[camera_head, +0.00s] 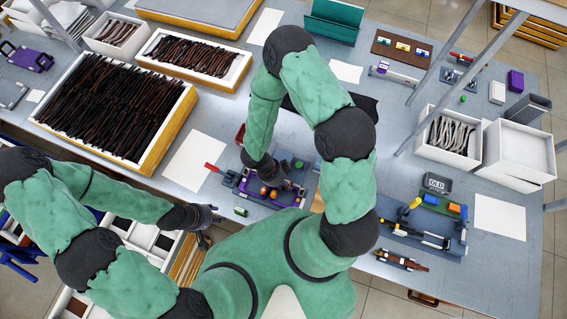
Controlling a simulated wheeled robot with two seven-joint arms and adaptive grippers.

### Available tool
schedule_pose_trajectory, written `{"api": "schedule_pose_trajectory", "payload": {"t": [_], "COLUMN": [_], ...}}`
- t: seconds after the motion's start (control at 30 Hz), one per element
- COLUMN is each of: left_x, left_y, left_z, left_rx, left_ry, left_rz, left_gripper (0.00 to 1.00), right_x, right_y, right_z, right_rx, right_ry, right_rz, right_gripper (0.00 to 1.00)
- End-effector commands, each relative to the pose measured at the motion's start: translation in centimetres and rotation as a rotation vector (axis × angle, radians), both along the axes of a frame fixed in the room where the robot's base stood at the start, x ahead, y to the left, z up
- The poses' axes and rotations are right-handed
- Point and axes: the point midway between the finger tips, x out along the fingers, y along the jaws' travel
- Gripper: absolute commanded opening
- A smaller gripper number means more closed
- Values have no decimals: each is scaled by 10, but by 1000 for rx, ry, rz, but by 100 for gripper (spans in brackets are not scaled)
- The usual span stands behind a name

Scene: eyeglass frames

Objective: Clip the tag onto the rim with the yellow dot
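A purple fixture (285,198) stands near the table's front edge, with small orange parts (264,190) in it. I cannot make out a rim with a yellow dot or say for sure which piece is the tag. A small green piece (240,211) lies just left of the fixture. My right gripper (262,170) points down over the fixture's left part; its fingers are too small and dark to read. My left gripper (208,216) is left of the fixture, near the table's front edge, apart from it. Its finger opening is unclear.
A red-handled tool (213,168) lies left of the fixture by a white sheet (194,160). Boxes of dark frames (60,135) fill the left. A brown board (402,47) with coloured pieces is at the back. A tool station (425,235) and white bins (518,150) are right.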

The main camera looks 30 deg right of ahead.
Motion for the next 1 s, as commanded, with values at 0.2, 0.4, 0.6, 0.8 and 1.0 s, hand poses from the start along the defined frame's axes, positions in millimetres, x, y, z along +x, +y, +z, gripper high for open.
{"api": "schedule_pose_trajectory", "payload": {"t": [0.2,0.4,0.6,0.8,1.0], "left_x": [0,0,0,0,0], "left_y": [0,0,0,0,0], "left_z": [-2,-2,-2,-1,5], "left_rx": [0,0,0,0,0], "left_ry": [0,0,0,0,0], "left_rz": [0,0,0,0,0], "left_gripper": [40,40,40,40,40], "right_x": [0,0,0,0,1], "right_y": [0,0,0,0,1], "right_z": [-3,-3,-3,-2,3], "right_rx": [0,0,0,0,0], "right_ry": [0,0,0,0,0], "right_rz": [0,0,0,0,0], "right_gripper": [11,34,58,58,58]}}
